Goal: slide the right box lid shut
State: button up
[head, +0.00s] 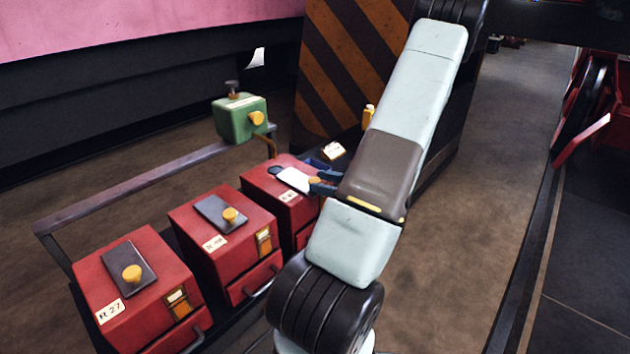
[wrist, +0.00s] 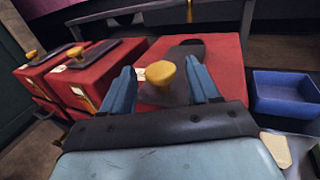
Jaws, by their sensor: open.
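The right box (head: 258,190) is red and stands at the far end of a row of three red boxes. Its lid (head: 293,179) is a flat grey plate with a yellow knob (head: 315,181). A dark round opening (head: 276,171) shows in the box top beyond the lid, so the lid stands off it. In the wrist view the knob (wrist: 161,74) appears between the two blue fingers of my gripper (wrist: 160,67), with gaps on both sides. My gripper (head: 322,177) is open at the lid. My arm hides the right box's near right side in the head view.
The middle red box (head: 205,244) and left red box (head: 120,300) have dark lids with yellow knobs. A green block (head: 238,120) and a metal rail (head: 150,180) stand behind. A blue tray (wrist: 288,96) is right of the box. A striped pillar (head: 335,75) rises behind.

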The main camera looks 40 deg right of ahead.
aim_at(301, 178)
jog(key=shift+x, duration=1.4)
grip_shut()
